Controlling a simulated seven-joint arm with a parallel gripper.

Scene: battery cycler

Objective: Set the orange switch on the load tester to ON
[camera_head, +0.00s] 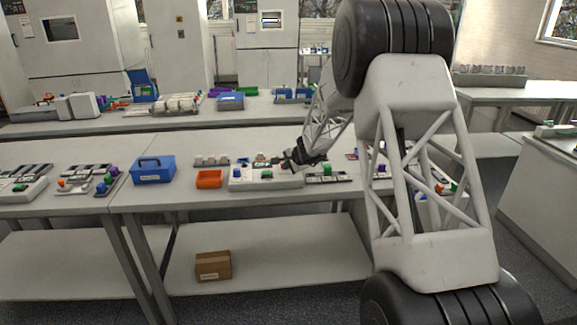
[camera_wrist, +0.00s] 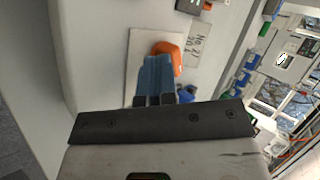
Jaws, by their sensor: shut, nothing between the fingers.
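The orange switch (camera_wrist: 167,50) sits on a pale square plate (camera_wrist: 143,47) on the load tester, beside a printed label (camera_wrist: 196,46). The load tester (camera_head: 262,182) is a long white box on the middle bench in the head view. My gripper (camera_wrist: 156,62) is shut and empty, its blue fingers pointing at the switch and hiding part of it. The fingertips overlap the switch's lower left side in the wrist view; I cannot tell whether they touch. In the head view my gripper (camera_head: 297,158) is just above the tester's right part. The switch's position is unclear.
An orange bin (camera_head: 209,179) and a blue toolbox (camera_head: 153,170) stand left of the tester. A small board (camera_head: 327,174) lies to its right. A dark knob (camera_wrist: 189,6) and a blue part (camera_wrist: 184,96) are near the switch.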

